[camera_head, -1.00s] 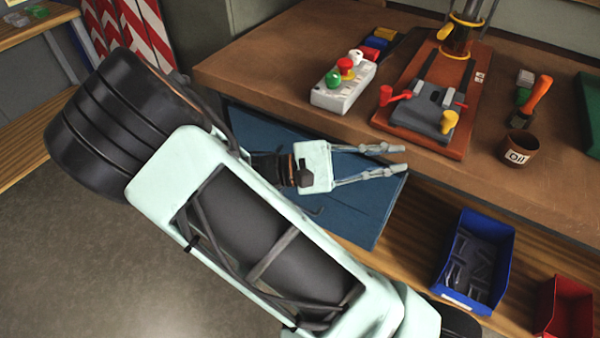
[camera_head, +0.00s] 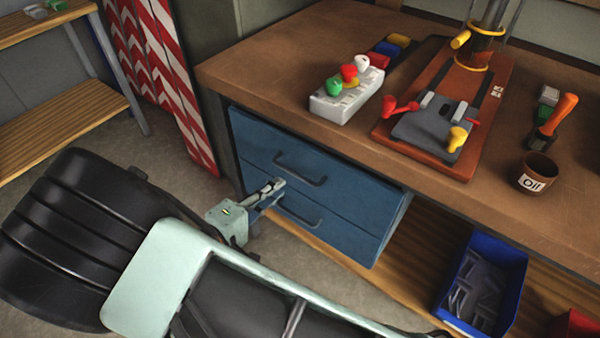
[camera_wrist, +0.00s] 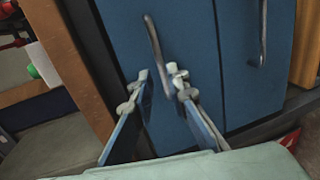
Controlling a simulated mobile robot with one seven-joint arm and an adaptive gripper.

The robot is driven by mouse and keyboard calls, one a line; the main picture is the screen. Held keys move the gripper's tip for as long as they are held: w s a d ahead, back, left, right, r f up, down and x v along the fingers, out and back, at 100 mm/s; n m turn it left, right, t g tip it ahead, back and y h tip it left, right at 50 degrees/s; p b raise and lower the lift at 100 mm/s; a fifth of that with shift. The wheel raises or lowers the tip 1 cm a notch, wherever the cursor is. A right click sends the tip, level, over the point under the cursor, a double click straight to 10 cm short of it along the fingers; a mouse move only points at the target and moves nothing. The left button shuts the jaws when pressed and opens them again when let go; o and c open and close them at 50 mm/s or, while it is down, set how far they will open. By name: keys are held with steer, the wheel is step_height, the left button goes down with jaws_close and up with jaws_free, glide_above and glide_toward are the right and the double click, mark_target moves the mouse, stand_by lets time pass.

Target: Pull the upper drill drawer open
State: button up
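The blue drawer cabinet hangs under the workbench, with an upper drawer (camera_head: 260,146) above a lower drawer (camera_head: 345,235). Both fronts look shut and flush. The upper handle (camera_head: 302,173), a dark bar, shows in full in the head view; in the wrist view it is the left bar (camera_wrist: 153,40). The lower handle (camera_head: 300,214) is the right bar in the wrist view (camera_wrist: 263,35).
The workbench top (camera_head: 270,70) overhangs the drawers. On it stand a button box (camera_head: 345,107), the drill base (camera_head: 440,150) and an oil can (camera_head: 536,174). A blue bin (camera_head: 485,285) sits on the shelf right of the drawers. Striped boards (camera_head: 160,70) lean at left.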

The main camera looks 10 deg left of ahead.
mark_target(295, 172)
steer(key=x, duration=0.8)
steer(key=shift+w+d+b, duration=0.15)
steer(key=shift+w+b, duration=0.05)
steer(key=shift+b, duration=0.2)
jaws_close()
